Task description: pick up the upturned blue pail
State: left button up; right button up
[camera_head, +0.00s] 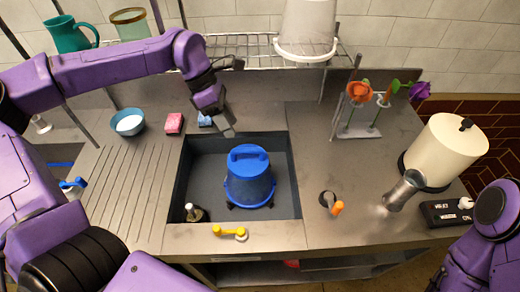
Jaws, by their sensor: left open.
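The blue pail (249,185) stands upside down in the dark sink basin (208,165), its base with a raised ridge facing up. My left gripper (225,126) is open and empty, above the back edge of the basin, up and to the left of the pail and apart from it. Its fingers are small and partly hidden by my purple wrist. My right arm shows at the lower right, but its gripper is out of the picture.
A dark bottle (194,212) stands in the basin's front left corner. A yellow tap handle (229,232) is at the front edge. Behind are a pink sponge (173,123), a blue bowl (127,122) and a wire rack (240,46). A flower stand (358,128) and cream canister (447,150) stand right.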

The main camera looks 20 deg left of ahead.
aim_at(244, 151)
pick_arm(q)
jog(key=f, duration=0.1)
jog(key=d+f, duration=0.1)
jog(key=s+d+f+p, duration=0.1)
jog(key=shift+f, duration=0.4)
jog(key=p+x, duration=0.1)
jog(key=x, duration=0.1)
jog(key=p+x, duration=0.1)
jog(key=x, duration=0.2)
jog(key=shift+w+f, duration=0.2)
jog(key=shift+w, duration=0.05)
jog(key=shift+d+f, duration=0.1)
jog(key=shift+f, duration=0.15)
jog(key=shift+s, duration=0.1)
grip_shut()
